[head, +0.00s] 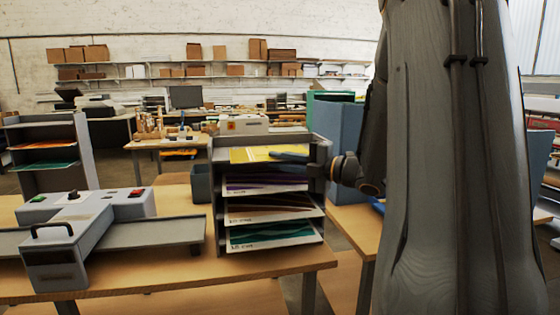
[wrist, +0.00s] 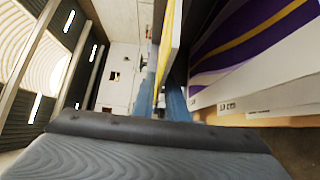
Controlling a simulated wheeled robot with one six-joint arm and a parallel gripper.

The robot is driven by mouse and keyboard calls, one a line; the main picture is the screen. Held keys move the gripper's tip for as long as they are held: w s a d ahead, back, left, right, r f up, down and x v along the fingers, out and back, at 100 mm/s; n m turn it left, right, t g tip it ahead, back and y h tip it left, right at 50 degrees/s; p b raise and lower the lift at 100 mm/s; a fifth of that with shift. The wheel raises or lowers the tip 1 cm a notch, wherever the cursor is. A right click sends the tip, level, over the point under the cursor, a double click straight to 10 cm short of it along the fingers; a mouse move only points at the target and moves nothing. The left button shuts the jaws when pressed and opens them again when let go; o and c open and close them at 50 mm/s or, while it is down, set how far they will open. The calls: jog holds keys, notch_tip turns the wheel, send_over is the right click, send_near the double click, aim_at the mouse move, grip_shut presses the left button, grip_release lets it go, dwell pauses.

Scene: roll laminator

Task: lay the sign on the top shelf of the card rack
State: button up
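The card rack (head: 217,205) stands on the bench in the middle of the head view. A yellow sign (head: 252,154) lies roughly level at its top shelf. My gripper (head: 290,156) reaches in from the right, with a dark finger over the sign's right part. In the wrist view the sign (wrist: 168,42) shows nearly edge-on, in line with the fingers. Whether the fingers press on it or stand slightly apart cannot be made out. The sign's underside and its contact with the shelf are hidden.
Lower shelves hold a purple sheet (head: 265,179), a brown one (head: 270,206) and a teal one (head: 270,235). The laminator (head: 110,212) stands left of the rack. A dark bin (head: 202,183) is behind it, and a blue cabinet (head: 340,128) behind right.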

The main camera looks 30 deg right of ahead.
jog(key=shift+o, duration=0.6)
jog(key=shift+r, duration=0.2)
jog(key=b+v, duration=0.3)
jog(key=v, duration=0.9)
jog(key=shift+s, duration=0.1)
